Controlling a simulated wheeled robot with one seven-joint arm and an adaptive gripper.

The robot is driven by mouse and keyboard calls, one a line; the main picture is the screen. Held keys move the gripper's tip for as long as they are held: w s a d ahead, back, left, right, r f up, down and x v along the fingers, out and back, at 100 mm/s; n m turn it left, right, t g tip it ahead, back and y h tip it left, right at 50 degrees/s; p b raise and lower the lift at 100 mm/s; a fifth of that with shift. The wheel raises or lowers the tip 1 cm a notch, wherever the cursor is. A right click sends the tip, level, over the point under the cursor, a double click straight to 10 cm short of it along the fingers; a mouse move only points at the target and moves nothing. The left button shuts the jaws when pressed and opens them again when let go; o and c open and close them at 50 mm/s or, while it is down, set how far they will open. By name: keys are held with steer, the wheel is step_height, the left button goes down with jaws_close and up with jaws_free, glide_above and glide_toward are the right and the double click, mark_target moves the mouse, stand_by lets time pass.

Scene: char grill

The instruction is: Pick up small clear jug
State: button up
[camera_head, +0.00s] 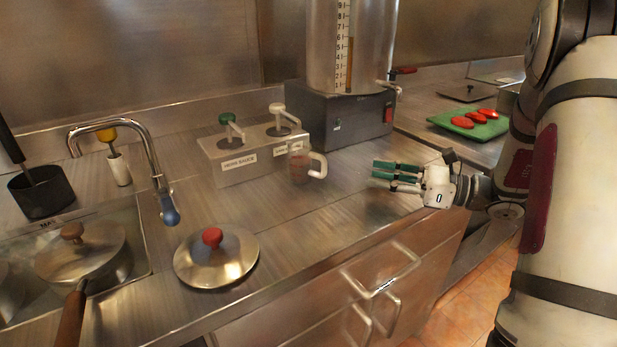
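The small clear jug (301,168) stands upright on the steel counter, in front of the sauce dispenser box. It looks see-through with a brownish tint, and its pale handle (319,166) faces right, toward my gripper. My gripper (376,175) is to the right of the jug, above the counter near its front edge, with its green-padded fingers pointing left. The fingers are apart with nothing seen between them. A clear gap lies between the fingertips and the jug handle.
The sauce dispenser (240,160) stands right behind the jug. A large urn on a dark base (345,127) stands behind right. A lid with a red knob (216,257) lies front left, by the sink and faucet (150,160). A green board (468,125) holds red pieces. Counter between jug and gripper is clear.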

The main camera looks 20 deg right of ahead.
steer(key=shift+w+d+f, duration=0.15)
steer(key=shift+f, duration=0.05)
glide_toward(325, 161)
steer(key=w+a, duration=0.1)
steer(key=w+a+f, duration=0.1)
steer(key=a, duration=0.1)
steer(key=shift+w+f, duration=0.1)
steer(key=shift+f, duration=0.15)
steer(key=shift+t, duration=0.3)
steer(key=shift+b+x, duration=0.5)
steer(key=shift+x, duration=2.8)
steer(key=shift+w+d+r, duration=0.1)
steer(key=shift+w, duration=0.05)
steer(key=shift+c, duration=0.3)
jaws_close()
